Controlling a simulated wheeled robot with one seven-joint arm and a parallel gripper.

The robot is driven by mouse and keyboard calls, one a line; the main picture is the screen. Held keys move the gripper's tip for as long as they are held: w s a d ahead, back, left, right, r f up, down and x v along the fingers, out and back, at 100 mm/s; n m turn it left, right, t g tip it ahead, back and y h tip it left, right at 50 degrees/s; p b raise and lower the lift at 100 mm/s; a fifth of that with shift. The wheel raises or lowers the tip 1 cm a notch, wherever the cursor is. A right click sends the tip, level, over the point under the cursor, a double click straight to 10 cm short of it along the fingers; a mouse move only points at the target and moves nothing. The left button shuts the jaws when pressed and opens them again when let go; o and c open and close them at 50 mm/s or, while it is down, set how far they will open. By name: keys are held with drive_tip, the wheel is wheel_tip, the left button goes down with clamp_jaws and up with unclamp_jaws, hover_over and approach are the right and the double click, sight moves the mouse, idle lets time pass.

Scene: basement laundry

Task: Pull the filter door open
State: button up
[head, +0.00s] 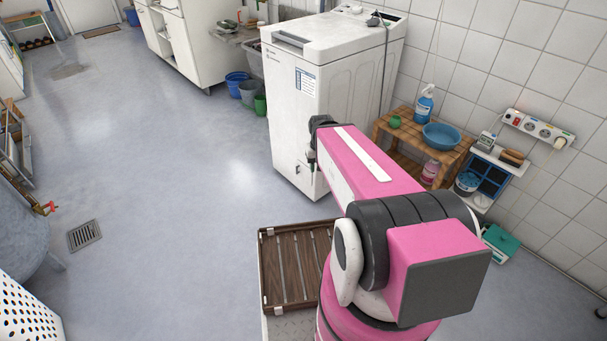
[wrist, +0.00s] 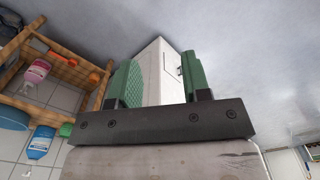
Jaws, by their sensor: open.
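The white top-loading washing machine (head: 300,115) stands at the centre of the head view. Its filter door (head: 297,172) is low on the front, with a small dark handle, and looks closed. In the wrist view the machine (wrist: 150,72) shows between my fingers, and the filter door (wrist: 171,64) with its dark handle lies beside the right finger, partly hidden. My gripper (wrist: 159,78) is open, its two green fingers apart with nothing held. In the head view my gripper is mostly hidden by the wrist, just in front of the machine; contact with the door cannot be told.
A wooden stand (head: 450,160) with a blue basin (head: 441,136) and bottles is right of the machine. Blue and grey buckets (head: 236,85) stand on its left. A slatted wooden tray (head: 268,270) is beside my base.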

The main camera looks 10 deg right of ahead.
sight(303, 174)
drive_tip(key=w+a+f+n+t+h, duration=0.1)
drive_tip(key=w+a+f+n+h, duration=0.1)
drive_tip(key=w+f+n+h, duration=1.4)
drive_tip(key=w+a+f+n+t, duration=0.4)
drive_tip(key=w+a+f, duration=0.25)
drive_tip(key=f, duration=0.25)
drive_tip(key=w+a+f+n+t, duration=0.4)
drive_tip(key=w+a+f, duration=0.1)
drive_tip(key=w+f, duration=0.35)
drive_tip(key=x, duration=1)
drive_tip(key=shift+w+f+t+y, duration=0.25)
drive_tip(key=shift+f+t+y, duration=0.05)
drive_tip(key=shift+f+y, duration=0.1)
clamp_jaws()
